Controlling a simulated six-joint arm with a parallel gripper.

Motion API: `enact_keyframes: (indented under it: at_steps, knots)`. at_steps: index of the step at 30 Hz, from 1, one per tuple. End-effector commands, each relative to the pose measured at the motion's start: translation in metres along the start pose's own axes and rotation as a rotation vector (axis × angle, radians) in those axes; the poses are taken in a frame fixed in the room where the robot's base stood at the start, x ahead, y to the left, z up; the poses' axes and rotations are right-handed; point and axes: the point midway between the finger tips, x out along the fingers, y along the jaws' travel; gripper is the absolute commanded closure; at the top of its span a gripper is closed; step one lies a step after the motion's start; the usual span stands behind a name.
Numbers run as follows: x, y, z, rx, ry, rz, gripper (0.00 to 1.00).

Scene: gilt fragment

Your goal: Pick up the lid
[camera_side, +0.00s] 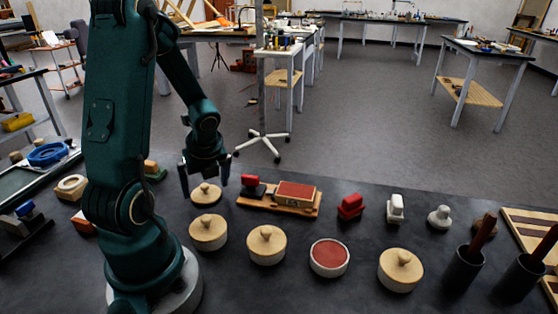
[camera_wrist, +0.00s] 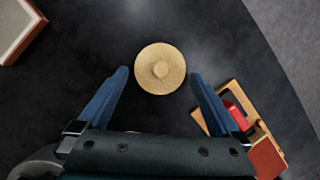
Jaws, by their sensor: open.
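A round pale wooden lid (camera_side: 205,194) with a small knob lies on the dark table. In the wrist view the lid (camera_wrist: 160,85) sits upper centre, knob facing the camera. My gripper (camera_side: 204,187) is open, its two fingers spread to the left and right of the lid in the side view. In the wrist view my gripper (camera_wrist: 159,73) has its blue fingertips on either side of the lid, with gaps and nothing held. The exact height of the fingertips over the table is hard to tell. An uncovered white jar (camera_side: 329,258) with a red inside stands to the right, nearer the side camera.
Several lidded jars stand nearby, including one (camera_side: 208,233) in front of the lid. A wooden tray (camera_side: 245,203) with a red block lies close on the right. Stamps, dark cups (camera_side: 463,270) and a striped board (camera_side: 535,230) are further right.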

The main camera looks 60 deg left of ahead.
Motion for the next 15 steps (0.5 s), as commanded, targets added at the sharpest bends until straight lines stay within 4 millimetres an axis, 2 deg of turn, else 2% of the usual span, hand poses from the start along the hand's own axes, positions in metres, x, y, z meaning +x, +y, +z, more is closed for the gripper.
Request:
enact_keyframes:
  at_steps: [6,15]
  knots:
    - [0.014,0.0,-0.001,0.0,0.002,0.0,0.0]
    - [0.017,-0.001,-0.001,-0.001,0.002,-0.003,0.0]
